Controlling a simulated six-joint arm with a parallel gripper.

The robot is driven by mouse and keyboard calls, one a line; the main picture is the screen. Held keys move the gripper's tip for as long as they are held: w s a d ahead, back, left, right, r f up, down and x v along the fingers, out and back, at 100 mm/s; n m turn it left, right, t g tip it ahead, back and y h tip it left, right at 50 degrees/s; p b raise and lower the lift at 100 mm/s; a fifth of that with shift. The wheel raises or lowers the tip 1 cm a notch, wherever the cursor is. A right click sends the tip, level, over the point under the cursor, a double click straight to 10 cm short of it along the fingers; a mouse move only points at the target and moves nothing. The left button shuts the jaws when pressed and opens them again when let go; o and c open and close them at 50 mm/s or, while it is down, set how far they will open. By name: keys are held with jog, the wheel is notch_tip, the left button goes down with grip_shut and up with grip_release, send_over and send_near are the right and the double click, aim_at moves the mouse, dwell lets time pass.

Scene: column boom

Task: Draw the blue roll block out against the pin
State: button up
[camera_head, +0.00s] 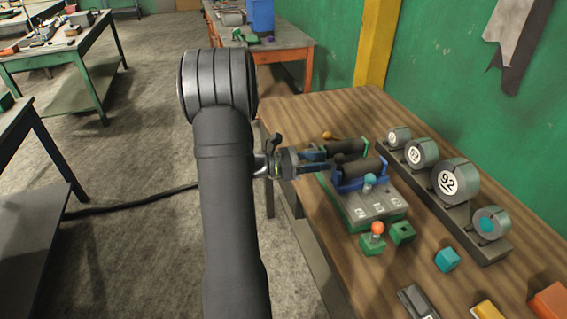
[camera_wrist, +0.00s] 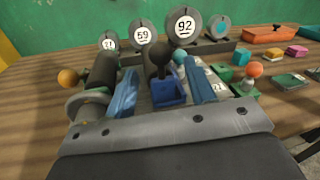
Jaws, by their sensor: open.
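The blue roll block (camera_head: 348,186) sits on a grey-topped green fixture (camera_head: 362,212), with a dark roll (camera_head: 366,170) on it. In the wrist view the blue block (camera_wrist: 168,93) has a dark round knob (camera_wrist: 160,56) above its near end. My gripper (camera_head: 322,160) is open at the near side of the block. Its two blue fingers (camera_wrist: 161,88) stand left and right of the block in the wrist view; I cannot tell whether they touch it. A teal-headed pin (camera_head: 369,181) rises by the block's right side. The roll's far end is hidden in the wrist view.
A second dark roll (camera_wrist: 101,70) lies left of my fingers, beside an orange ball (camera_wrist: 68,77). An orange-headed pin (camera_head: 377,229) stands in a small green block to the right. Numbered cylinders (camera_head: 456,182) line a rack behind. The wooden bench (camera_head: 335,272) has bare room in front.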

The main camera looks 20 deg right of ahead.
aim_at(339, 159)
jog(key=w+a, duration=0.2)
jog(key=a, duration=0.9)
jog(key=shift+d, duration=0.1)
jog(key=s+d, duration=0.1)
jog(key=d, duration=0.4)
jog(key=s+d, duration=0.1)
jog(key=d, duration=0.5)
jog(key=s+d, duration=0.1)
jog(key=d, duration=0.5)
jog(key=shift+s, duration=0.15)
